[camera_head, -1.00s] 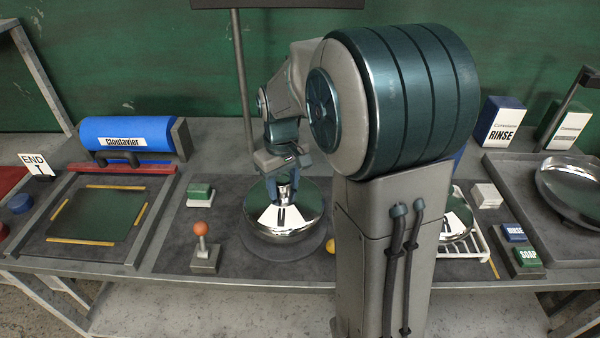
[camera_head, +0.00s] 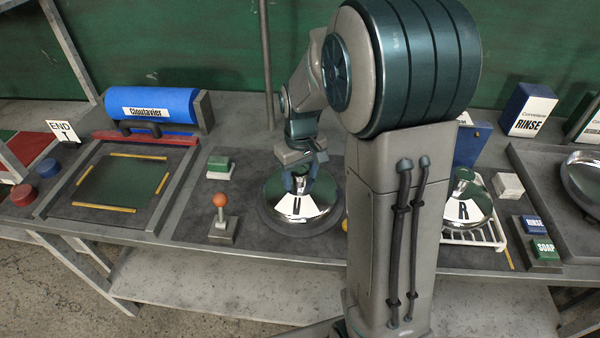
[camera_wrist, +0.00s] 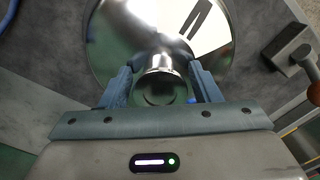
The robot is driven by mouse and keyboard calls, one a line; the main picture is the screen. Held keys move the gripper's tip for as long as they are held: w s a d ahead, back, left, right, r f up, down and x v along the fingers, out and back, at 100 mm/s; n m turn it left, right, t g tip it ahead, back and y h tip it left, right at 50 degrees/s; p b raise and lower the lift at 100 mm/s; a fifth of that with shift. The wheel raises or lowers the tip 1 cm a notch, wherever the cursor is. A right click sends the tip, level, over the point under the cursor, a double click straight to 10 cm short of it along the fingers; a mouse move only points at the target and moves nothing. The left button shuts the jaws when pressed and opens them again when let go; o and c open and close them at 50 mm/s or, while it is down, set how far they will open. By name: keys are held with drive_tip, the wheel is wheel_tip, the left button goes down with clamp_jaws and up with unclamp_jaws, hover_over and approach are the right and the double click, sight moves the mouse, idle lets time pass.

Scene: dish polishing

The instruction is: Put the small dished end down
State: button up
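The small dished end (camera_head: 297,206), a shiny metal dome marked with a letter like "U", sits dome-up on a dark round pad (camera_head: 330,224) mid-table. It also fills the upper part of the wrist view (camera_wrist: 110,45). My gripper (camera_head: 301,180) is low over its top. In the wrist view the two blue fingers (camera_wrist: 161,68) stand either side of its metal knob (camera_wrist: 158,82), with narrow gaps showing, so the gripper looks slightly open around the knob. The finger contact is partly hidden in the head view.
A joystick with an orange ball (camera_head: 221,202) and a green block (camera_head: 218,165) stand left of the pad. A dome marked "R" (camera_head: 464,210) lies on a white rack (camera_head: 497,238) at right. A framed panel (camera_head: 50,200) and blue roller (camera_head: 150,103) are at left.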

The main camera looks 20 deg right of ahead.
drive_tip(key=shift+o, duration=0.4)
drive_tip(key=shift+r, duration=0.1)
wheel_tip(320, 180, up, 11)
drive_tip(key=shift+r, duration=0.1)
drive_tip(key=s+f+m+t, duration=0.2)
drive_tip(key=s+m+t, duration=0.1)
drive_tip(key=s, duration=1.5)
drive_tip(key=shift+a, duration=0.45)
drive_tip(key=shift+f, duration=0.1)
idle(0.8)
